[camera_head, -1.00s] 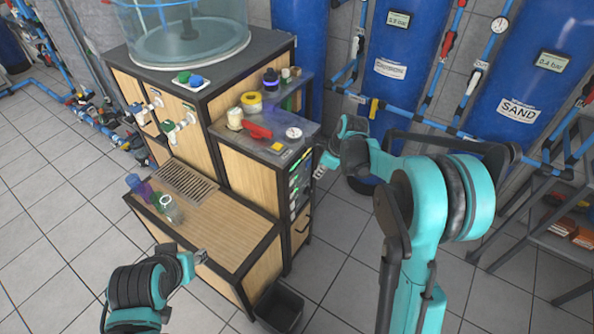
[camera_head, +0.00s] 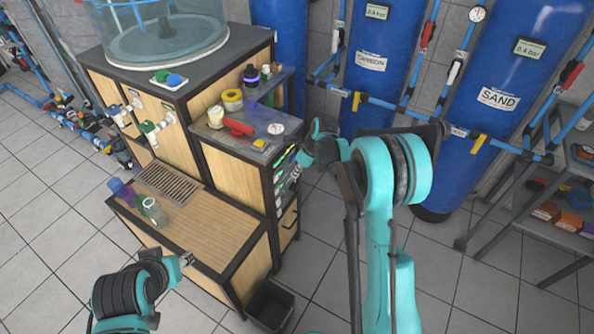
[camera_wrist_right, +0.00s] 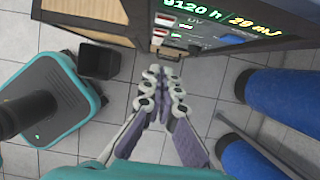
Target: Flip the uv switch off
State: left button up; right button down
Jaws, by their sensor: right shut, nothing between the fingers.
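The control panel (camera_head: 282,178) is on the side of the wooden cabinet. In the right wrist view the panel (camera_wrist_right: 205,38) has lit readouts, a "UV" label and small red-and-white switches (camera_wrist_right: 165,20) beside it. Which switch belongs to the UV label I cannot tell for sure. My right gripper (camera_head: 298,166) is beside the panel; its fingers (camera_wrist_right: 161,76) are shut and empty, with the tips just short of the panel's lower edge in the wrist view. Touch is not visible. My left gripper (camera_head: 187,260) is in front of the lower bench, its fingers too small to read.
A black bin (camera_head: 270,305) stands on the floor below the panel. The cabinet top (camera_head: 215,133) holds a red item, a yellow roll and jars. Blue tanks (camera_head: 378,70) and pipes stand behind, and a grey rack (camera_head: 535,200) is at the right. Tiled floor is open in front.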

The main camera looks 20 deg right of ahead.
aim_at(276, 178)
jog(key=w+a+f+b, duration=0.2)
jog(key=w+a+f, duration=0.2)
jog(key=shift+f+b, duration=0.4)
jog(key=shift+w+a, duration=0.15)
jog(key=shift+a, duration=0.05)
jog(key=shift+w+a+r+g+h+p, duration=0.15)
jog(key=shift+w+a+g+h+p, duration=0.05)
jog(key=shift+w+g+h+p, duration=0.1)
jog(key=shift+r, duration=0.15)
